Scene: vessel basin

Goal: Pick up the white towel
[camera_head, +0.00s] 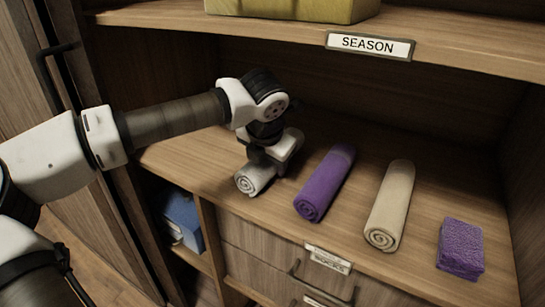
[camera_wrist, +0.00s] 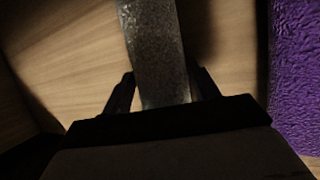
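The white towel (camera_head: 251,181) is a rolled, greyish-white towel lying on the wooden shelf at the left end of the row. Its spiral end faces the front edge. In the wrist view the white towel (camera_wrist: 156,45) runs between the two dark fingers of my gripper (camera_wrist: 164,82). One finger is on each side, with a narrow gap showing beside the towel, so the gripper looks open. The wrist view is dark, and contact low down is hard to see.
A purple rolled towel (camera_head: 325,184) lies just right of my gripper, also close in the wrist view (camera_wrist: 296,75). A beige rolled towel (camera_head: 390,205) and a folded purple cloth (camera_head: 461,248) lie further right. An upper shelf (camera_head: 250,34) labelled SEASON hangs above.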

